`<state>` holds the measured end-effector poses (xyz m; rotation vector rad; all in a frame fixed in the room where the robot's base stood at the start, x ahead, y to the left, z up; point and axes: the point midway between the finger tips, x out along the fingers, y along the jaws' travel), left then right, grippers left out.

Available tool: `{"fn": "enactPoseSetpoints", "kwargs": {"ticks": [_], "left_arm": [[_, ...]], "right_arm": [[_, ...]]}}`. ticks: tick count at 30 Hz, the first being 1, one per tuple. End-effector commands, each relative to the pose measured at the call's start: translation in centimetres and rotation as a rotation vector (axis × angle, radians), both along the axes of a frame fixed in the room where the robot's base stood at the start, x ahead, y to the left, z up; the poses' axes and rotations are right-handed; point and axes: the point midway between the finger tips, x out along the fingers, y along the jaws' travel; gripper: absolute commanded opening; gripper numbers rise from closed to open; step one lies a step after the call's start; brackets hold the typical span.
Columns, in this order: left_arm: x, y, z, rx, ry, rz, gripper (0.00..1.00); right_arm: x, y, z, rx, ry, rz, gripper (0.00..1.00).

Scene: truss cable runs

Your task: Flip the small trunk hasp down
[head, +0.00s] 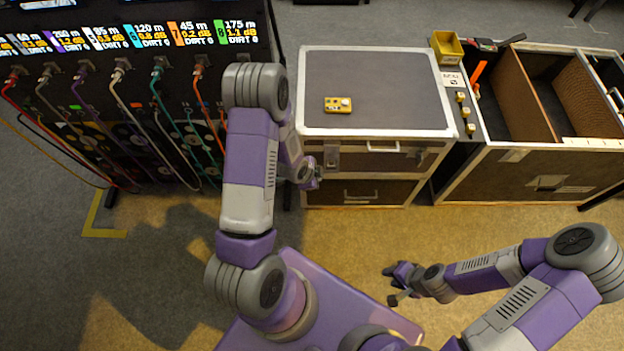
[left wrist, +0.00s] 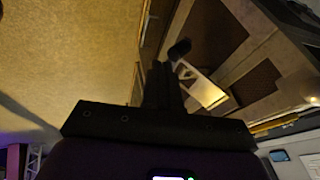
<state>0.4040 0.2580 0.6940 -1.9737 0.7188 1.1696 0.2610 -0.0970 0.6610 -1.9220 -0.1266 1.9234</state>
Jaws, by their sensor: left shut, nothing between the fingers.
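The small trunk (head: 375,92) is a dark case with silver edges in the middle of the head view. A small metal hasp (head: 332,160) shows on the left of its front, just under the lid edge; it is too small to tell its angle. My left gripper (head: 318,174) is close in front of the trunk, just below and left of the hasp, partly hidden by my arm. In the left wrist view its dark fingers (left wrist: 162,85) are together and empty, near a bright metal plate (left wrist: 205,88); contact is unclear. My right gripper (head: 391,285) is open and empty over the floor.
A yellow device (head: 338,104) lies on the trunk lid. A larger open case (head: 545,150) stands to the right, with a yellow bin (head: 447,47) at its back left corner. A dark rack (head: 130,85) with coloured cables stands at left. The floor in front is clear.

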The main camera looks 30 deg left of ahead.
Motion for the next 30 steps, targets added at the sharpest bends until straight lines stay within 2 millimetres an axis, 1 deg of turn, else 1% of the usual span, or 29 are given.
{"fn": "enactPoseSetpoints", "kwargs": {"ticks": [1, 3, 7, 20, 30], "left_arm": [[0.4, 0.3, -0.5, -0.001, 0.001, 0.001, 0.0], [0.9, 0.5, -0.9, -0.001, 0.002, -0.001, 0.0], [1.4, 0.9, -1.2, 0.0, 0.001, 0.0, 0.0], [1.5, 0.9, -1.3, -0.001, 0.002, -0.001, 0.0], [1.6, 1.0, -1.9, -0.001, 0.002, -0.001, 0.0]], "right_arm": [[0.0, 0.0, -0.2, 0.0, 0.0, 0.0, 0.34], [0.0, 0.0, -0.3, 0.0, 0.0, 0.0, 0.34], [0.0, 0.0, -0.4, 0.0, 0.0, 0.0, 0.34], [0.0, 0.0, -0.5, 0.0, 0.0, 0.0, 0.34], [0.0, 0.0, -1.2, 0.0, 0.0, 0.0, 0.34]]}}
